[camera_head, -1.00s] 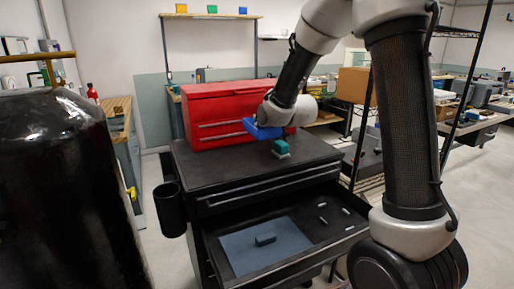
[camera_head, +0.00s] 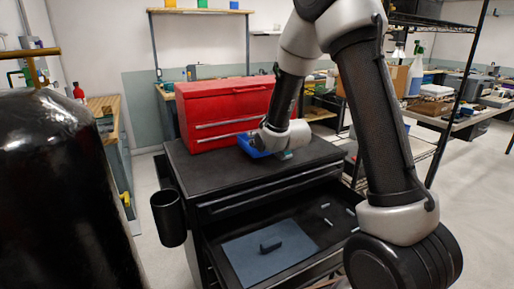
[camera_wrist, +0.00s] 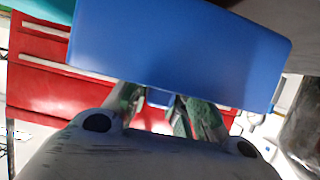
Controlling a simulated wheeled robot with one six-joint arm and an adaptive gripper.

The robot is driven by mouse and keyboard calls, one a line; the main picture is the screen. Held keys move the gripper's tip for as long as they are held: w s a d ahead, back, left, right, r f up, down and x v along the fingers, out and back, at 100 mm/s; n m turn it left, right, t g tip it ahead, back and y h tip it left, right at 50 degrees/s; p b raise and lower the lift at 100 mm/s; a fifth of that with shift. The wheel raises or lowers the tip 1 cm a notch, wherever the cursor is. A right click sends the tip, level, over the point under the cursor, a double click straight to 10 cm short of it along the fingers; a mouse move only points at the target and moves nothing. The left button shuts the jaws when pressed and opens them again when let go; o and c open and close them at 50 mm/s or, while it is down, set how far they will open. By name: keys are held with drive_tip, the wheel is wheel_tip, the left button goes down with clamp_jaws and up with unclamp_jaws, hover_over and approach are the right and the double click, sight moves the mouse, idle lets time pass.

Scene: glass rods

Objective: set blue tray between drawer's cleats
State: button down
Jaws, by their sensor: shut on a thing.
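The blue tray (camera_head: 252,146) is in my gripper, above the black cabinet top, in front of the red tool chest. In the wrist view the tray (camera_wrist: 175,50) fills the upper middle, and my gripper (camera_wrist: 158,103) is shut on its near side. The fingertips are mostly hidden behind it. The black drawer (camera_head: 208,262) stands open below the cabinet top. Several small light cleats, among them one nearer the back (camera_head: 326,205) and one nearer the front (camera_head: 354,229), stand on the drawer's right part, apart from each other with bare floor between.
The red chest (camera_head: 222,113) stands close behind the tray. A black cup (camera_head: 168,215) hangs at left.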

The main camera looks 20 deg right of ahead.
drive_tip(key=shift+f, duration=1.7)
drive_tip(key=shift+f, duration=0.15)
drive_tip(key=c, duration=1.3)
unclamp_jaws()
drive_tip(key=shift+r, duration=0.25)
